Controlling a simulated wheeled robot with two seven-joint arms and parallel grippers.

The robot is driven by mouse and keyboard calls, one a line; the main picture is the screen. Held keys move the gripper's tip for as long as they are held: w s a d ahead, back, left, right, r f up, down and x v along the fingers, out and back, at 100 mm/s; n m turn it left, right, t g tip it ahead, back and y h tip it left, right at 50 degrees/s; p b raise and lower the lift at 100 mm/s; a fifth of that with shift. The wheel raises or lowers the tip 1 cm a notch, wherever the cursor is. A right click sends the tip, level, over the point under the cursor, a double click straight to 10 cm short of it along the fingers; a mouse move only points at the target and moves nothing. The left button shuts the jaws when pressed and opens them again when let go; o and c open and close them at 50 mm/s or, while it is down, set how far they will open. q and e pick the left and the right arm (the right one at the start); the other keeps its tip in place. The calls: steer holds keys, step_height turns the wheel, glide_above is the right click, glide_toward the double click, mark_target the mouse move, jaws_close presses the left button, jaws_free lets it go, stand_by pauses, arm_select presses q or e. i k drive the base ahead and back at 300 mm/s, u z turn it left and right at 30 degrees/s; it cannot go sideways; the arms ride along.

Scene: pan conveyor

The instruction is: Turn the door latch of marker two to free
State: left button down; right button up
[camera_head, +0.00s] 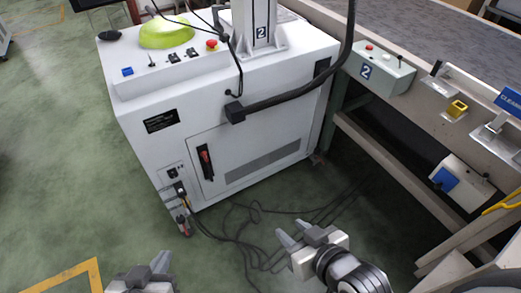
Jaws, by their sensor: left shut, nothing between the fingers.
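A white cabinet (130,95) stands in the middle of the head view, with marker two (261,32) on the post on its top. A black door latch with a red part (205,162) is set near the left edge of its front door (233,150). The latch looks roughly upright; its exact setting is too small to tell. My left gripper (149,262) is shut and empty at the bottom edge, below and left of the latch. My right gripper (287,228) is below and right of the latch, apart from the cabinet; its finger gap is unclear.
Cables (245,240) lie on the green floor before the cabinet. Plugs and a switch (180,188) sit left of the door. A conveyor frame (385,160) with a grey control box (378,72) stands right.

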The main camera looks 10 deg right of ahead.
mark_target(204, 154)
steer(key=u, duration=0.4)
steer(key=k, duration=0.5)
steer(key=u, duration=1.2)
steer(key=i, duration=0.55)
steer(key=z, duration=0.65)
steer(key=i, duration=0.9)
steer(key=z, duration=1.05)
